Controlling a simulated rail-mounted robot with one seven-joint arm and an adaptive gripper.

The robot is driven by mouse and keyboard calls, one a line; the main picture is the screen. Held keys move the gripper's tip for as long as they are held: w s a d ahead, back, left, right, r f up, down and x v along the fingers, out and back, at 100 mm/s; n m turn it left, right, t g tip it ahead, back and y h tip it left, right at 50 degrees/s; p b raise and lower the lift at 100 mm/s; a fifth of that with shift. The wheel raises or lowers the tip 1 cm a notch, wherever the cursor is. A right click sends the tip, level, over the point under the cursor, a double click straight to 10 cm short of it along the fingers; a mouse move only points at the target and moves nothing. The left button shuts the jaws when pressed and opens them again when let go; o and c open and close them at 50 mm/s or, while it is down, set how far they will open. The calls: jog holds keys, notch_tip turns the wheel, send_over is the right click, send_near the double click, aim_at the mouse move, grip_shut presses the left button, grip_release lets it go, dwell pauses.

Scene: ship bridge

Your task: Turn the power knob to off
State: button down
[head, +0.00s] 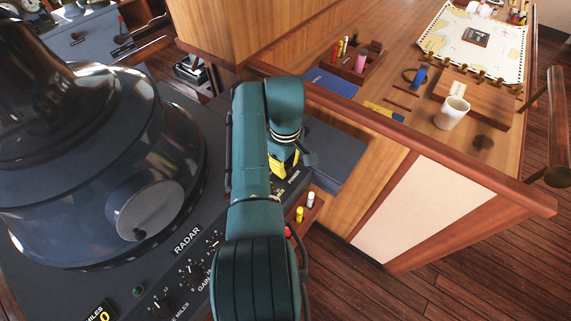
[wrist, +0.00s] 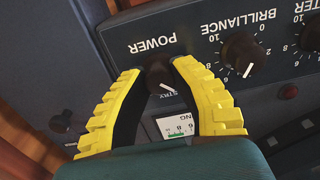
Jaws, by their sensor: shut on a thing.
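The power knob (wrist: 161,78) is a small black knob with a white pointer line, under the white label POWER in the wrist view. Its pointer is aimed toward the letters STBY, partly covered, below right of it. My gripper (wrist: 159,66) has yellow, ridged fingers with dark inner pads, one on each side of the knob, and is shut on it. In the head view my gripper (head: 283,165) is at the panel's right end beside the word POWER. My arm and gripper hide the knob there.
The brilliance knob (wrist: 242,54) is close to the right finger. A dark knob (wrist: 61,122) is left of the fingers. The radar hood (head: 90,170) rises at the left. A wooden desk (head: 400,100) with a white mug (head: 452,113) stands at the right.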

aim_at(285, 166)
dwell(0.5)
jog(key=c, duration=0.8)
grip_release()
notch_tip(285, 166, up, 12)
